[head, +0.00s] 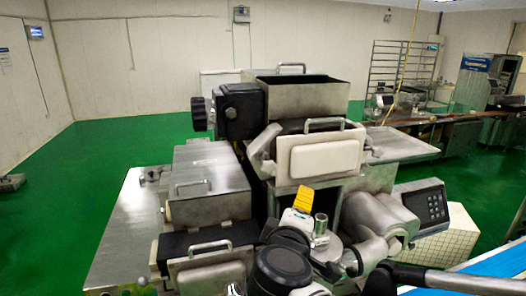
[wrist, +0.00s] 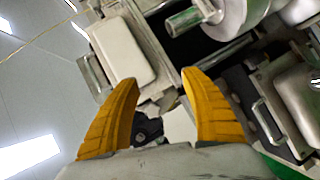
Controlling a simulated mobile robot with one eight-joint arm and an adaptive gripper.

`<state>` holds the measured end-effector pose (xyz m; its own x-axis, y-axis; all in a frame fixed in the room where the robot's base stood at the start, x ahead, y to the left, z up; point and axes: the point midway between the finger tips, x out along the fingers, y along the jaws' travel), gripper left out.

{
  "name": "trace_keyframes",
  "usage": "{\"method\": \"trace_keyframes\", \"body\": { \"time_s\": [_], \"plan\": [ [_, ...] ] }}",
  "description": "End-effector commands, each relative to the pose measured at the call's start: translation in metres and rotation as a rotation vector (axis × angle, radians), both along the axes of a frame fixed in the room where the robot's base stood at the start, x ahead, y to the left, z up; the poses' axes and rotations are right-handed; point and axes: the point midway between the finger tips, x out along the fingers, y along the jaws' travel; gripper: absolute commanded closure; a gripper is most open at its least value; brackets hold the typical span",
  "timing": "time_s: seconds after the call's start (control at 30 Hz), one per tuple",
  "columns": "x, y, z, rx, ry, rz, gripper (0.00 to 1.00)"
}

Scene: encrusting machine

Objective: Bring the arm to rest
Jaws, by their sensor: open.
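My gripper (head: 304,199) shows at the lower middle of the head view, with its yellow fingers pointing up in front of the encrusting machine (head: 297,97). In the wrist view my gripper (wrist: 158,78) has its two yellow fingers spread apart, with nothing between them. It is open and empty. Machine parts show beyond the fingertips in the wrist view, including a pale block (wrist: 122,52) and a metal cylinder (wrist: 240,15). The pictures do not show exactly how far the fingers are from the machine. My arm hides part of the machine's lower front.
A metal cover with a handle (head: 207,192) is left of my gripper. A control panel (head: 432,205) and a blue conveyor belt (head: 480,278) are at the right. A wire rack (head: 400,62) stands behind. Green floor (head: 95,175) is open at the left.

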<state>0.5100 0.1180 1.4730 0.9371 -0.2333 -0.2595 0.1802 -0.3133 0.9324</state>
Motion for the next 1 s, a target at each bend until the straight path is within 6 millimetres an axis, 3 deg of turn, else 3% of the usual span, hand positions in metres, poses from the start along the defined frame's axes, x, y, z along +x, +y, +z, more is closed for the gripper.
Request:
{"method": "trace_keyframes", "body": {
  "time_s": [0.03,0.1,0.23,0.37,0.57,0.6,0.87,1.0],
  "plan": [
    [-0.011,-0.039,-0.018,0.099,0.072,-0.083,0.46],
    [-0.034,-0.079,-0.047,0.271,0.176,-0.192,0.46],
    [-0.078,-0.116,-0.086,0.564,0.31,-0.347,0.46],
    [-0.114,-0.126,-0.108,0.816,0.385,-0.453,0.46],
    [-0.151,-0.119,-0.126,1.161,0.439,-0.561,0.46],
    [-0.149,-0.117,-0.144,1.146,0.442,-0.551,0.46],
    [-0.148,-0.117,-0.213,1.141,0.442,-0.548,0.46],
    [-0.148,-0.117,-0.264,1.14,0.442,-0.547,0.46]
  ]
}}
